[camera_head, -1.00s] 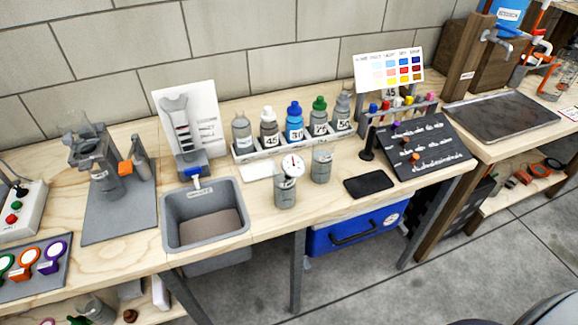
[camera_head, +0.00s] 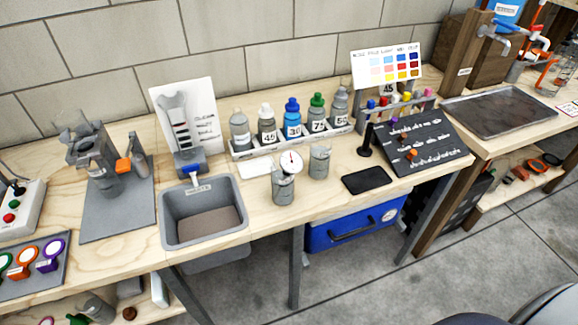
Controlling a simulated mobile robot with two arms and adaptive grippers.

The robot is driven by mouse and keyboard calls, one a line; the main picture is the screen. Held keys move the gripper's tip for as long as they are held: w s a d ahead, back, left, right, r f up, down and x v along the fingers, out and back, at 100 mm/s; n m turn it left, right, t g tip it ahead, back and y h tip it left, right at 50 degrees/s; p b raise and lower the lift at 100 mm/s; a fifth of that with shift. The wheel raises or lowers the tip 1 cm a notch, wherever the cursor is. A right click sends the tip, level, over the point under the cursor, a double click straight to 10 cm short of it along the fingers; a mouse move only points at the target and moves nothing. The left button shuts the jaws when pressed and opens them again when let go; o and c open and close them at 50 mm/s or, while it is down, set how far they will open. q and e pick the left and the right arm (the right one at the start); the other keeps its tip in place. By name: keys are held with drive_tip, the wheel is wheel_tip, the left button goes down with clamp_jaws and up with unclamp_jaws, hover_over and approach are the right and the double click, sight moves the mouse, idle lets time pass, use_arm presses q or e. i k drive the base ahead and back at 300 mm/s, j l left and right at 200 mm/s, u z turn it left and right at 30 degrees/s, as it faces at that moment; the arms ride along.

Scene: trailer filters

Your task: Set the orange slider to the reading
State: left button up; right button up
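A dark slanted board (camera_head: 425,145) with white scale lines stands on the right part of the bench. A purple knob (camera_head: 394,120) sits at its upper left. Two orange-brown knobs sit below it: one at mid-height (camera_head: 405,135) and a brighter orange one (camera_head: 411,153) on the lowest line. Neither of my grippers is in view.
A rack of colored tubes (camera_head: 400,100) stands behind the board's left edge, with a black stand (camera_head: 367,145) beside it. A black pad (camera_head: 367,180) lies in front. Left are a dial jar (camera_head: 284,185), labelled bottles (camera_head: 292,125) and a grey waste sink (camera_head: 170,225).

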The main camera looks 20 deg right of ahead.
sight(413, 153)
drive_tip(key=z, duration=1.5)
